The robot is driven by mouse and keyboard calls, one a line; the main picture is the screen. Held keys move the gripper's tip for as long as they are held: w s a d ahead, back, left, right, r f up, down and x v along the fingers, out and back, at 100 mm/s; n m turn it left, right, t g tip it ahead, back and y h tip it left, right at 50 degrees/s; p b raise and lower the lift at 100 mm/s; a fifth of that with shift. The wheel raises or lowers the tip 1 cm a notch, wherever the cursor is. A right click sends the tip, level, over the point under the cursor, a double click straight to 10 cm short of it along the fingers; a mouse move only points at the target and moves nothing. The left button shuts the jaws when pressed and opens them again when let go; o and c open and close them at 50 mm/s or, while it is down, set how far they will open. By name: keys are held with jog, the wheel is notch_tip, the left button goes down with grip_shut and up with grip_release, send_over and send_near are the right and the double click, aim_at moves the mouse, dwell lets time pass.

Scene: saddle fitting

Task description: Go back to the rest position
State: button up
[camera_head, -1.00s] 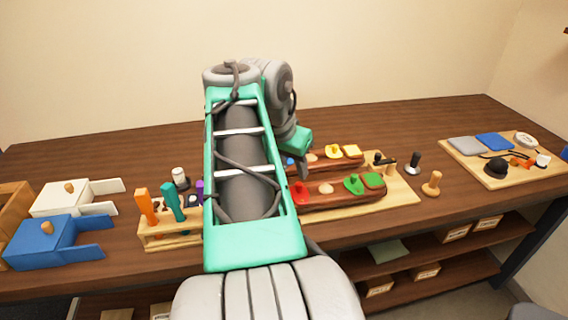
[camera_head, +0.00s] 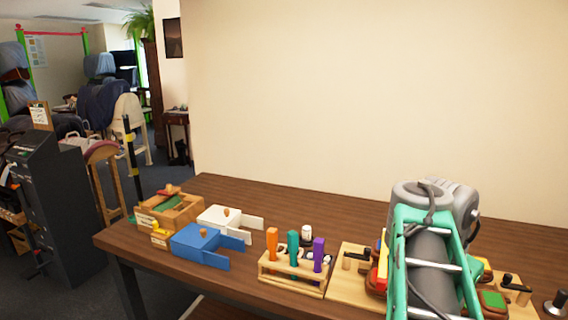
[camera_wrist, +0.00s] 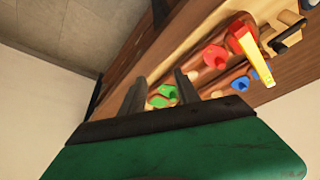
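My gripper (camera_wrist: 160,85) shows in the wrist view with its two dark fingers apart and nothing between them. It is above the workbench and tilted, with a wooden board of coloured pieces beyond the fingertips. In the head view my green and grey arm stands at the right and hides the gripper. The arm also covers much of the wooden board (camera_head: 345,287), where red, yellow and green pieces show around its edges.
A tool rack (camera_head: 290,283) with orange, teal and purple handles stands left of the board. A blue box (camera_head: 195,245), a white box (camera_head: 222,214) and a wooden tray (camera_head: 172,215) are further left on the bench (camera_head: 290,200). The rear of the bench is clear.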

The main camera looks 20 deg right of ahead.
jog(key=w+a+f+n+t+p, duration=0.1)
jog(key=w+a+n+p, duration=0.1)
jog(key=w+a+n, duration=0.4)
jog(key=w+a+f+n+y+p, duration=0.1)
jog(key=a+f+n+p, duration=0.1)
jog(key=a, duration=0.7)
jog(key=w+a+f+n+t+y+p, duration=0.1)
jog(key=a+n+y, duration=0.1)
jog(key=a+n, duration=0.3)
jog(key=w+a+f+n+y+p, duration=0.1)
jog(key=a+f+n+p, duration=0.1)
jog(key=a, duration=1.1)
jog(key=shift+w+a+f+n+t+y+p, duration=0.15)
jog(key=shift+w+f+n+t+y+p, duration=0.2)
jog(key=shift+n, duration=0.55)
